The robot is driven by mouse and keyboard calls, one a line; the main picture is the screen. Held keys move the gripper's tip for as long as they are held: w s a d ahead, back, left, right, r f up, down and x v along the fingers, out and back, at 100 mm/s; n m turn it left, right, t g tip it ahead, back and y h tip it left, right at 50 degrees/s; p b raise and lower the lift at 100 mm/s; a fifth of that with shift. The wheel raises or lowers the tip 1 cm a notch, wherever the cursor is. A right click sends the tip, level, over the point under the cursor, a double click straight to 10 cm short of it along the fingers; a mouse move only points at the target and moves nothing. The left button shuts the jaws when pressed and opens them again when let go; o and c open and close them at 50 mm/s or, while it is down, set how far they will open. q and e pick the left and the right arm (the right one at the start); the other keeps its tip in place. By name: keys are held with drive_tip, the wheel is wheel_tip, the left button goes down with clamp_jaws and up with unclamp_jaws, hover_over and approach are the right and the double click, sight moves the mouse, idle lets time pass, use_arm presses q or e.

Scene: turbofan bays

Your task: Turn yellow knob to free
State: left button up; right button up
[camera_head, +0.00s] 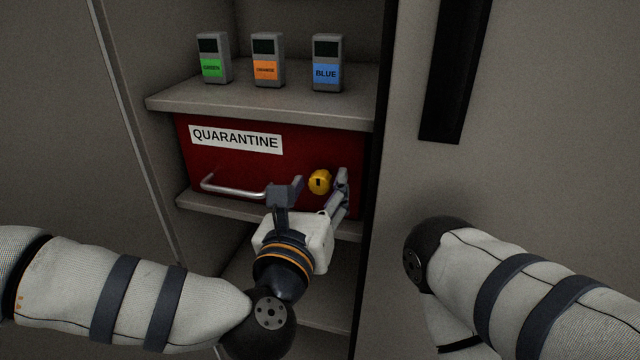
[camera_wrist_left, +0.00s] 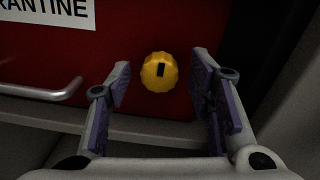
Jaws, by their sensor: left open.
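The yellow knob (camera_head: 319,181) sits on the right part of the red drawer front (camera_head: 235,165) labelled QUARANTINE. In the left wrist view the knob (camera_wrist_left: 160,72) is round and ridged, with a dark upright slot mark at its middle. My left gripper (camera_head: 321,184) is open, with one finger on each side of the knob in the picture. In the left wrist view the fingers (camera_wrist_left: 162,90) stand apart, and the knob shows between and just beyond their tips. No contact shows. My right arm is at the right; its gripper is not in view.
A silver handle (camera_head: 233,190) is on the drawer, left of the knob. Green, orange and blue labelled devices (camera_head: 267,62) stand on the shelf (camera_head: 270,102) above. A grey cabinet panel with a black strip (camera_head: 455,70) is at the right.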

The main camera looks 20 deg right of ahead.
use_arm(q)
drive_tip(key=shift+w+d, duration=0.35)
drive_tip(key=shift+w, duration=0.25)
clamp_jaws()
drive_tip(key=m, duration=0.4)
drive_tip(key=shift+m+p, duration=0.3)
drive_tip(key=shift+p, duration=0.1)
drive_tip(key=m+p, duration=0.1)
drive_tip(key=m, duration=0.3)
drive_tip(key=shift+a+r+m, duration=0.1)
drive_tip(key=shift+m, duration=0.3)
drive_tip(key=m+p, duration=0.1)
drive_tip(key=m, duration=0.4)
drive_tip(key=shift+m+p, duration=0.55)
drive_tip(key=shift+m, duration=1.35)
use_arm(e)
drive_tip(key=shift+t, duration=0.7)
drive_tip(key=shift+w+r, duration=1.95)
drive_tip(key=shift+r, duration=0.25)
